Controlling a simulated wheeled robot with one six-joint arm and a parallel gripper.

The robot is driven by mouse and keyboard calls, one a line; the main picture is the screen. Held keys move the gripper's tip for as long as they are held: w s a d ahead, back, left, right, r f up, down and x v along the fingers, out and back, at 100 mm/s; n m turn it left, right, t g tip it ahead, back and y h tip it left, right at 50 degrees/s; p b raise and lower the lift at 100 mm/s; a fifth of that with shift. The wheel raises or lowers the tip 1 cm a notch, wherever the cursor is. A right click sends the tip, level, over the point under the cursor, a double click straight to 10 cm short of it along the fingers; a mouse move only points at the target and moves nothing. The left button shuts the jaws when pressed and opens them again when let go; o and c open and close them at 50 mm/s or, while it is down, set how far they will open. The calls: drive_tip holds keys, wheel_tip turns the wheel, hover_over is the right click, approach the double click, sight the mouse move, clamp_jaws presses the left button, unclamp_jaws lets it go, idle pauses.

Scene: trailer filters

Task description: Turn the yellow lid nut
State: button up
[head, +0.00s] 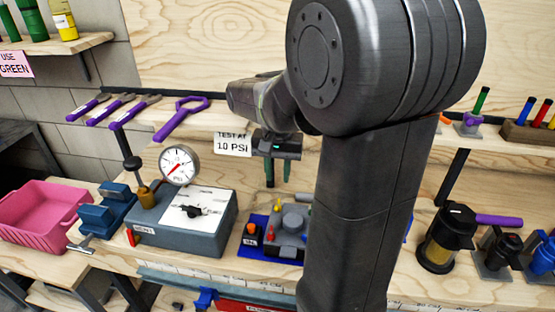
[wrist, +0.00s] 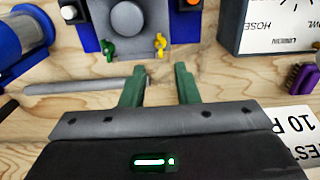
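The yellow lid nut (wrist: 160,45) is a small wing-shaped piece at the edge of a grey round-lidded housing (wrist: 126,20) on a blue base, seen in the wrist view. A green wing nut (wrist: 108,49) sits to its left. My gripper (wrist: 159,68) is open and empty, its two green fingers apart with the yellow nut just beyond the tips, roughly between them in the picture. In the head view my gripper (head: 277,186) points down above the housing (head: 292,222); I cannot tell the height gap.
A grey rod (wrist: 85,87) lies left of my fingers. A gauge box (head: 185,218) stands left of the housing, a black-and-yellow canister (head: 447,240) right. A pink basket (head: 42,212) is far left. Purple-handled tools (head: 180,116) lie on the shelf behind.

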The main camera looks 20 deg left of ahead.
sight(278, 205)
drive_tip(key=shift+r, duration=1.75)
drive_tip(key=shift+f, duration=0.1)
wheel_tip(278, 205, down, 14)
drive_tip(key=shift+r+b, duration=0.1)
drive_tip(key=shift+b, duration=0.4)
drive_tip(key=shift+r, duration=0.15)
